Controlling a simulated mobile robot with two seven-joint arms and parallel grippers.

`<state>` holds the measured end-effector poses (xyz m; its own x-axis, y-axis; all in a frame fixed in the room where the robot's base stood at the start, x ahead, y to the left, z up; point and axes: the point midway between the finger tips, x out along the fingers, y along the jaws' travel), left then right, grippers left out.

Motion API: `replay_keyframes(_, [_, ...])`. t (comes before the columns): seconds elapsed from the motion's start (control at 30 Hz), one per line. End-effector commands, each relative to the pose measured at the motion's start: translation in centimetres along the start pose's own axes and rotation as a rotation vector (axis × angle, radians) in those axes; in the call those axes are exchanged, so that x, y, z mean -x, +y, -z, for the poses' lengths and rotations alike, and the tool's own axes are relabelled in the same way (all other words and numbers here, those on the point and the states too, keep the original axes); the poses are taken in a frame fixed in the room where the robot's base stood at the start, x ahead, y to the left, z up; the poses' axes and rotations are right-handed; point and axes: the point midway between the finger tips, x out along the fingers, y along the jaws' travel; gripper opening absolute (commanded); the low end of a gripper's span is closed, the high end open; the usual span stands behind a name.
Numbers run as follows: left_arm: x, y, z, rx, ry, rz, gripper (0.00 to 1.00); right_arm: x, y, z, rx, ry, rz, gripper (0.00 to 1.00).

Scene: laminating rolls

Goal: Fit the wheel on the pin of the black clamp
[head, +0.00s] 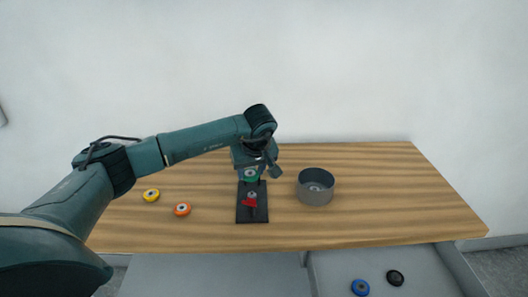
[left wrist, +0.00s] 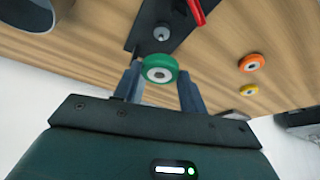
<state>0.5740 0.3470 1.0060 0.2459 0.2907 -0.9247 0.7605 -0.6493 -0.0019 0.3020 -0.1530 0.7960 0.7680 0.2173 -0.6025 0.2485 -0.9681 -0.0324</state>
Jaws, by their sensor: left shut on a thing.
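The black clamp (head: 252,216) lies on the wooden table, a dark plate with a red lever (head: 250,202). In the left wrist view the clamp plate (left wrist: 146,25) and its short grey pin (left wrist: 162,33) show, with the red lever beside the pin. My left gripper (head: 250,172) is over the far end of the plate. It is shut on a green wheel (left wrist: 160,68), which sits between the two fingertips with its pale hub facing the camera. The wheel is apart from the pin in the wrist picture; its exact height above the plate is unclear. My right gripper is not in view.
A grey round bowl (head: 316,190) stands right of the clamp with something inside. A yellow wheel (head: 151,195) and an orange wheel (head: 182,209) lie to the left. A blue wheel (head: 360,287) and a black wheel (head: 395,278) lie in an open drawer below the table's front edge.

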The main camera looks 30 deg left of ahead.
Motion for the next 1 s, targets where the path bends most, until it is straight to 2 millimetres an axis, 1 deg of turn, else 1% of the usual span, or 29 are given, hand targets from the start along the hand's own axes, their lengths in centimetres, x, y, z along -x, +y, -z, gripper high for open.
replay_keyframes(0.37, [-0.7, 0.0, -0.3, 0.001, 0.0, 0.0, 0.2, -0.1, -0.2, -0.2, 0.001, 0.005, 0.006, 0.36])
replay_keyframes(1.0, [-4.2, 0.0, -1.7, 0.0, -0.001, 0.001, 0.2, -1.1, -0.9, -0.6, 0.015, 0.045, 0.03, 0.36])
